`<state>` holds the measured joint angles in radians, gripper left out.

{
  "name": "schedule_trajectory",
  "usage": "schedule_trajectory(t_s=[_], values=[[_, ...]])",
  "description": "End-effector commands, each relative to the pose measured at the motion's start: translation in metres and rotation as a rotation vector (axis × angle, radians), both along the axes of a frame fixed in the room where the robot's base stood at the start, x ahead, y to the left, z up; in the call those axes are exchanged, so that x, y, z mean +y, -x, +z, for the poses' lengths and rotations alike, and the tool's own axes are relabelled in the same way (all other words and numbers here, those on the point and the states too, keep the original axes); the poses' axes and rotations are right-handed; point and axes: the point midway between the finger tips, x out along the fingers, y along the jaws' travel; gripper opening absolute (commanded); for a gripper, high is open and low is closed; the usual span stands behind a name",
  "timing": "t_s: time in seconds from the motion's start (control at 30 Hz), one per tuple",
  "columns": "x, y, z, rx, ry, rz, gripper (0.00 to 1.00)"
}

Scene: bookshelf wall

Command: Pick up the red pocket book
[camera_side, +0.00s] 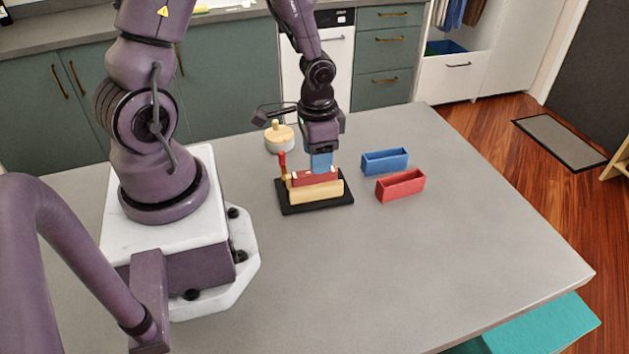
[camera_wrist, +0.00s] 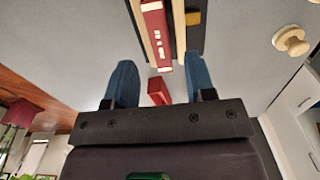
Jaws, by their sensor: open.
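The red pocket book (camera_side: 314,178) stands in a wooden rack (camera_side: 316,192) on a black base (camera_side: 335,206). In the wrist view the red book (camera_wrist: 155,30) shows pale marks on its spine and lies between two pale wooden strips. My gripper (camera_side: 320,166) is pointed down just above the book. Its blue fingers are apart and empty in the wrist view (camera_wrist: 160,75), with the book beyond the gap between them. In the side view only the near finger shows clearly, covering part of the rack behind it. I cannot tell whether it touches the book.
A blue open box (camera_side: 385,161) and a red open box (camera_side: 401,185) stand right of the rack. A red-topped post (camera_side: 282,160) rises at the rack's left end. A round wooden-lidded pot (camera_side: 279,138) is behind it. The table's front right is clear.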

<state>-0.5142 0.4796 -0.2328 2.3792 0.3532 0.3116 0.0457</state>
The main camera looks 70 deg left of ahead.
Motion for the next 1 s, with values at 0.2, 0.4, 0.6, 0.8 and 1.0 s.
schedule_trajectory(t_s=[0.2, 0.4, 0.6, 0.8, 1.0], values=[[0.0, -0.001, -0.032, 0.003, 0.001, -0.001, 0.5], [0.001, -0.001, -0.041, 0.0, -0.001, 0.0, 0.5], [0.001, -0.001, -0.04, 0.0, -0.001, 0.0, 0.41], [0.001, -0.001, -0.04, 0.0, -0.001, 0.0, 0.0], [0.001, -0.001, -0.04, 0.0, -0.001, 0.0, 0.0]])
